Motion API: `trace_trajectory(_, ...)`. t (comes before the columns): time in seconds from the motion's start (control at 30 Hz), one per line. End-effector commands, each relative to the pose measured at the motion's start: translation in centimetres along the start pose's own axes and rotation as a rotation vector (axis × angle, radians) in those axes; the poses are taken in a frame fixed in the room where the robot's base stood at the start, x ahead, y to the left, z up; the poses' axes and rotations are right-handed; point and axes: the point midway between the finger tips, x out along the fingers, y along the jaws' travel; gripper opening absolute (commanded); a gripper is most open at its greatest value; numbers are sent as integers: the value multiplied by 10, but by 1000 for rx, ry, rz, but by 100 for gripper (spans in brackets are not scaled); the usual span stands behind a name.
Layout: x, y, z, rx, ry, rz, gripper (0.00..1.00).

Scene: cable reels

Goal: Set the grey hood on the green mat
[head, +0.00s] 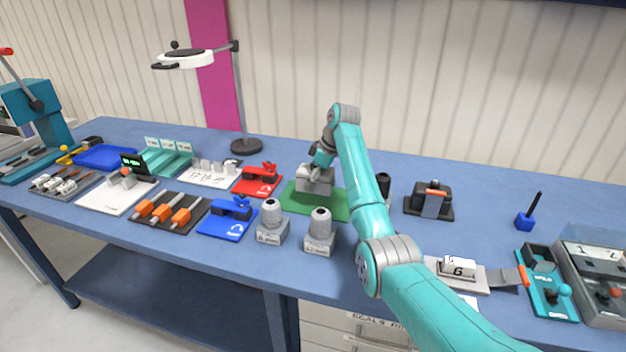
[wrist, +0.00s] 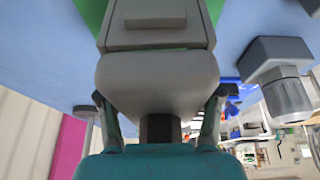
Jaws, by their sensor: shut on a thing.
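The grey hood (head: 316,182) is a boxy grey piece over the green mat (head: 335,206), towards the mat's back left. It fills the middle of the wrist view (wrist: 157,80), with a small raised tab on its face. My gripper (head: 318,162) comes down on it from above. In the wrist view my gripper's fingers (wrist: 158,112) close on both sides of the hood. I cannot tell whether the hood touches the mat. My arm hides the mat's right side in the head view.
Two grey cylinder-topped blocks (head: 270,222) (head: 319,232) stand in front of the mat. A red fixture (head: 258,180) and a blue one (head: 229,217) are to its left. A dark stand with an orange part (head: 432,201) is to the right.

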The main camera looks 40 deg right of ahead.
Motion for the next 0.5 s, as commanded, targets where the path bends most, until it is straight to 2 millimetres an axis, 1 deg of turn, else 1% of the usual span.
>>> trace_trajectory(0.17,3,0,1,0,1,0,20)
trace_trajectory(0.5,15,0,5,-1,0,1,20)
